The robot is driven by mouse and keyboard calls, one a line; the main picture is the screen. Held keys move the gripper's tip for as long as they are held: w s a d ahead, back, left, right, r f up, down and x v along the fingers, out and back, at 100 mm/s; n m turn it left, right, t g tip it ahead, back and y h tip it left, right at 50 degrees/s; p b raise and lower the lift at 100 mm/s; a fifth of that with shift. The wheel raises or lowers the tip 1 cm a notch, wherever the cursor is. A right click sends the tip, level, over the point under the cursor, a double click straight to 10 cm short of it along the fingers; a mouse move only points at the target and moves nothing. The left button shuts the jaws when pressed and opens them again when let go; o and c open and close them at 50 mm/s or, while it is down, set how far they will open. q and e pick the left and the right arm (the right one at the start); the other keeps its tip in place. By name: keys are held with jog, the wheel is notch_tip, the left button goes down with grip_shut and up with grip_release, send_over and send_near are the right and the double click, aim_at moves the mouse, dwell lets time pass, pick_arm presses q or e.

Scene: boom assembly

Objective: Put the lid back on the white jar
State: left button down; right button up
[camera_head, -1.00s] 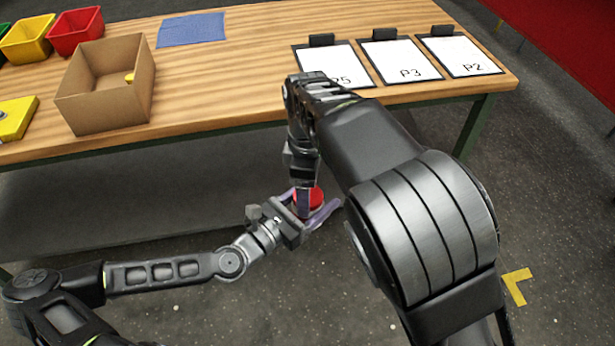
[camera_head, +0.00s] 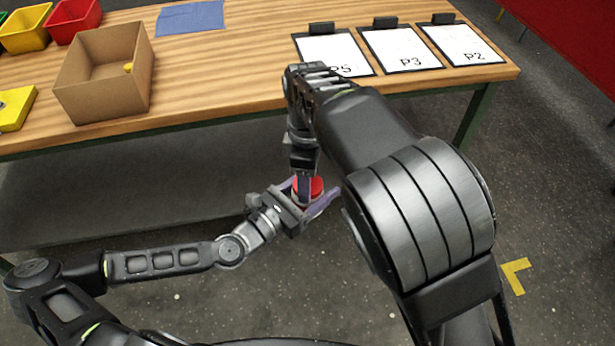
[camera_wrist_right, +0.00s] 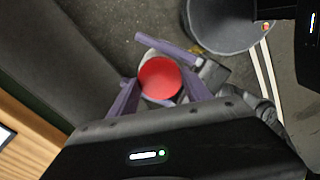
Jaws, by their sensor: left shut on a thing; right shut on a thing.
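The red lid (camera_head: 316,186) shows between my two grippers, in front of the table and above the floor. In the right wrist view the lid (camera_wrist_right: 160,78) is a red disc between the purple fingers of my right gripper (camera_wrist_right: 158,92), which is shut on it from above. A pale edge of the white jar (camera_wrist_right: 149,56) shows beside and below the lid. My left gripper (camera_head: 309,201) is shut on the jar from the side. Most of the jar is hidden by the fingers and lid. I cannot tell whether the lid is seated on it.
The wooden table (camera_head: 230,95) holds an open cardboard box (camera_head: 88,98) with a small yellow thing inside, red and yellow bins (camera_head: 72,17), a blue cloth (camera_head: 190,17) and clipboards (camera_head: 404,49). A grey bucket-like container (camera_wrist_right: 222,38) shows in the right wrist view.

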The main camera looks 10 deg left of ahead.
jog(key=shift+c, duration=1.4)
jog(key=m, duration=0.8)
jog(key=shift+w, duration=0.1)
jog(key=m, duration=1)
jog(key=o, duration=1.6)
jog(key=shift+r, duration=0.1)
notch_tip(320, 180, up, 12)
jog(key=shift+f, duration=0.1)
